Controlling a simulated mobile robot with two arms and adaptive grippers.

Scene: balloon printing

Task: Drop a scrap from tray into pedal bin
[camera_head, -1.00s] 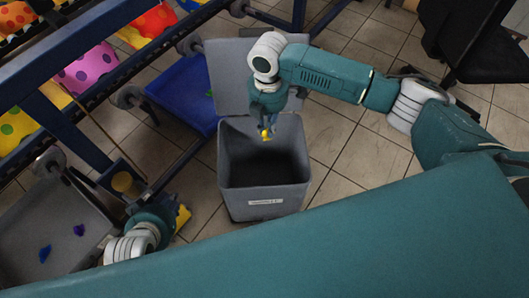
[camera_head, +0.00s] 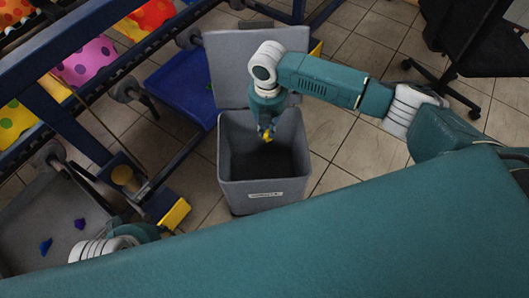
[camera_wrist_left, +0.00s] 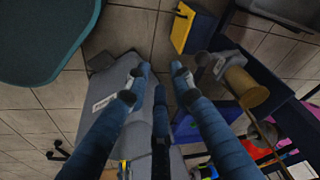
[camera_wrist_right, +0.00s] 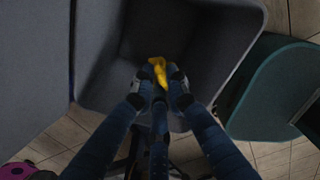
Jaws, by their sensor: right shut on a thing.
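The grey pedal bin (camera_head: 232,192) stands open at the middle, its lid (camera_head: 232,62) tilted up at the back. My right gripper (camera_head: 266,134) is over the bin's opening, shut on a small yellow scrap (camera_head: 268,139). The yellow scrap (camera_wrist_right: 158,70) shows between the fingertips in the right wrist view, with the bin's inside behind it. A grey tray (camera_head: 20,225) at the left holds blue scraps (camera_head: 46,246). My left gripper (camera_wrist_left: 160,80) is open and empty in the left wrist view; its fingers are not clear in the head view.
A blue crate (camera_head: 180,82) lies behind the bin, to the left. A dark blue rack with colourful balloons (camera_head: 90,62) runs along the upper left. A yellow panel (camera_head: 175,214) sits near the tray. A black chair (camera_head: 480,50) stands at the far right. The tiled floor right of the bin is clear.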

